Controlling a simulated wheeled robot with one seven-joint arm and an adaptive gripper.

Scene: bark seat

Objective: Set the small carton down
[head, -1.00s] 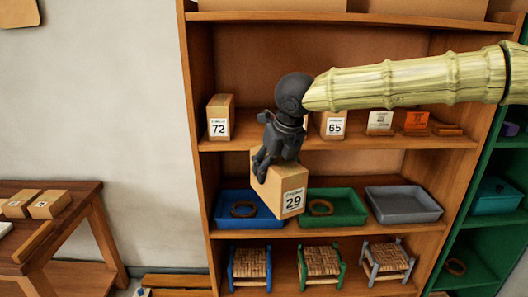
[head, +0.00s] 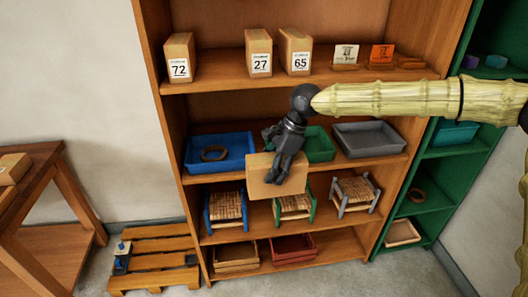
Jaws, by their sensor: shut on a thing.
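My gripper (head: 280,168) is shut on the small carton (head: 267,188), a plain brown cardboard box. The carton hangs tilted in front of the shelf unit, at the height of the gap between the tray shelf and the stool shelf. No label shows on its visible face now. My gripper and the carton hide part of the green tray (head: 320,145) and the shelf edge behind. Whether the carton touches anything behind it, I cannot tell.
Cartons marked 72 (head: 179,58), 27 (head: 258,52) and 65 (head: 295,50) stand on the upper shelf. A blue tray (head: 238,164) and grey tray (head: 370,151) flank the green one. Small stools (head: 226,228) stand below. A wooden pallet (head: 152,283) lies on the floor at left.

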